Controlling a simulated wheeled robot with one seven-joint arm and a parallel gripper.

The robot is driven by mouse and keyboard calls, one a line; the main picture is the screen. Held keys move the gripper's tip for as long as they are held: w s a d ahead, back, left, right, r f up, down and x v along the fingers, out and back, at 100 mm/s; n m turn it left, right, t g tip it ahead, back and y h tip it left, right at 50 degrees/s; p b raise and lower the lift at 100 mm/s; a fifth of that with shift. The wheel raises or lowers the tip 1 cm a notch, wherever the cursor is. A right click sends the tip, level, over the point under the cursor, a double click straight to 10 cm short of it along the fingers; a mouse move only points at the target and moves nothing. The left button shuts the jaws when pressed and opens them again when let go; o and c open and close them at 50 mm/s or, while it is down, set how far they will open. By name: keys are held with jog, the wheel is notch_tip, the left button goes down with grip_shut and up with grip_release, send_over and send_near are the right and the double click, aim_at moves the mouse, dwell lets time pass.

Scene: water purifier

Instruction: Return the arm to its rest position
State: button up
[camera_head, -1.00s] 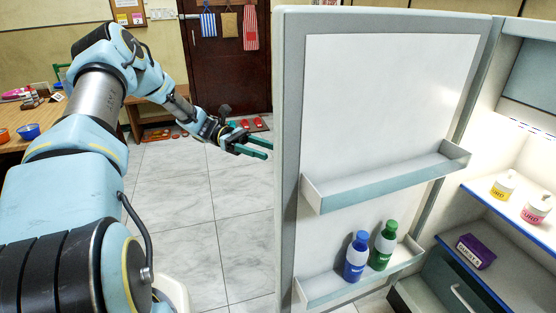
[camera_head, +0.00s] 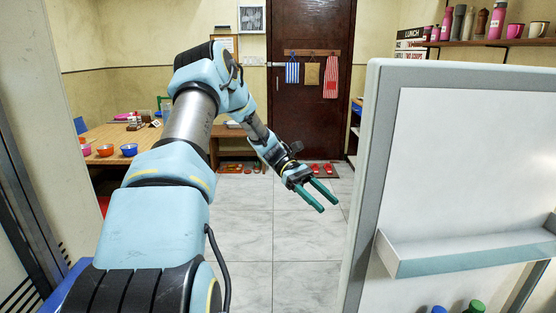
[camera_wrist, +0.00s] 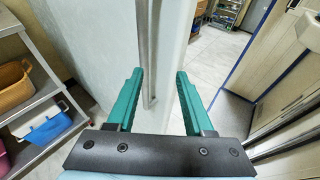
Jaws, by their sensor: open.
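My arm stretches forward from the lower left of the head view, bent at the elbow. My gripper (camera_head: 318,194) hangs over the tiled floor, left of the open fridge door (camera_head: 366,190). Its two green fingers are apart with nothing between them. In the wrist view my gripper (camera_wrist: 158,92) is also open and empty, and the pale door with a long vertical handle (camera_wrist: 146,50) shows beyond the fingers. I cannot tell the exact gap between the fingers and the door.
A wooden table (camera_head: 100,138) with bowls stands at the left. A brown door (camera_head: 312,100) is at the back. A shelf of bottles and cups (camera_head: 497,42) hangs at upper right. In the wrist view, a rack with baskets (camera_wrist: 40,112) stands left. The middle floor (camera_head: 245,245) is clear.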

jog(key=s+a+r+m+t+y, duration=0.1)
jog(key=s+a+m+t+y, duration=0.3)
jog(key=a, duration=0.7)
jog(key=s+a+r+m+t+y, duration=0.2)
jog(key=s+a+t, duration=0.4)
jog(key=a+t, duration=0.3)
jog(key=shift+s+a+m+t+y, duration=0.3)
jog(key=shift+a+m+y, duration=0.6)
jog(key=shift+a+y, duration=0.3)
